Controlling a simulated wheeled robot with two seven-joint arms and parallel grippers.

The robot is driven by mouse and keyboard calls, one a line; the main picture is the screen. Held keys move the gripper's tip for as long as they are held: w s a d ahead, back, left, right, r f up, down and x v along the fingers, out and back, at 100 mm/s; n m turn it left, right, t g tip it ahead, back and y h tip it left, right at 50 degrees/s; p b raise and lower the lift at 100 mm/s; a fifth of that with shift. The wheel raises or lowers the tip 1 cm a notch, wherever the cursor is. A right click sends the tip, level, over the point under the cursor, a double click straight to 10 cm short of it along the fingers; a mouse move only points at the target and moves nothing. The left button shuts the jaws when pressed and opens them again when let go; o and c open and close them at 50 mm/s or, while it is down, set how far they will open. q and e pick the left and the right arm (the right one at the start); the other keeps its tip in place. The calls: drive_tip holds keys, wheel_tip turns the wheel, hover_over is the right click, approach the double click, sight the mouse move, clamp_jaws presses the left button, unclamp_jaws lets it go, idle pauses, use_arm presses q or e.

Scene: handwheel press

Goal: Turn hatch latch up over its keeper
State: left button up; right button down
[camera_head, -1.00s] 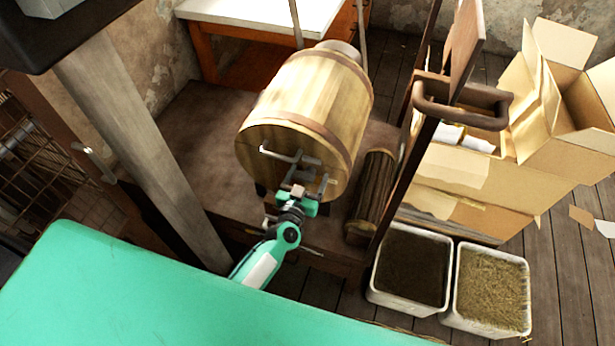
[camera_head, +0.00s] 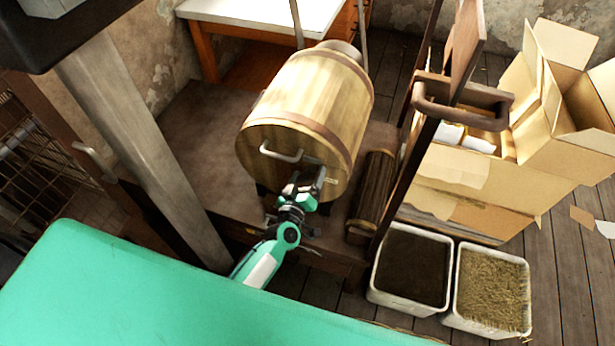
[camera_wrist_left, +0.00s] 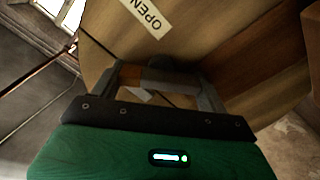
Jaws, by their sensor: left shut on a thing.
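A wooden barrel (camera_head: 310,105) lies on its side with its round end towards me. A metal handle (camera_head: 281,153) sits on that end. My left gripper (camera_head: 308,182) is at the lower part of the barrel end, below and right of the handle. In the left wrist view its fingers (camera_wrist_left: 166,85) are shut on the latch (camera_wrist_left: 158,76), a brownish bar close to the barrel end. The gripper hides much of the latch, and I cannot make out the keeper. An OPEN label (camera_wrist_left: 143,14) shows beyond the fingers. My right gripper is not in view.
The barrel rests on a dark wooden bench (camera_head: 205,125), with a slatted roller (camera_head: 373,190) at its right. A grey post (camera_head: 140,150) stands left of my arm. A dark frame with a handle (camera_head: 460,100) stands at the right, before cardboard boxes (camera_head: 465,180) and two white bins (camera_head: 372,294).

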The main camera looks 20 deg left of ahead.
use_arm(q)
drive_tip(key=n, duration=0.2)
drive_tip(key=shift+f+n, duration=0.15)
drive_tip(key=shift+n, duration=0.25)
drive_tip(key=shift+a+n+b, duration=0.1)
drive_tip(key=shift+n+b, duration=0.35)
drive_tip(key=shift+n, duration=0.45)
drive_tip(key=n, duration=0.3)
drive_tip(key=shift+f+b, duration=0.15)
drive_tip(key=shift+b, duration=0.25)
drive_tip(key=shift+n+b, duration=0.35)
drive_tip(key=shift+n, duration=1.15)
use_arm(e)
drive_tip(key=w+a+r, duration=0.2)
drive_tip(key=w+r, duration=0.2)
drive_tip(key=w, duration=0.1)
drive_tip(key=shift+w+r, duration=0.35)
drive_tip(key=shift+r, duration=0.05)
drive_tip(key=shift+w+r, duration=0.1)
use_arm(q)
drive_tip(key=o, duration=1)
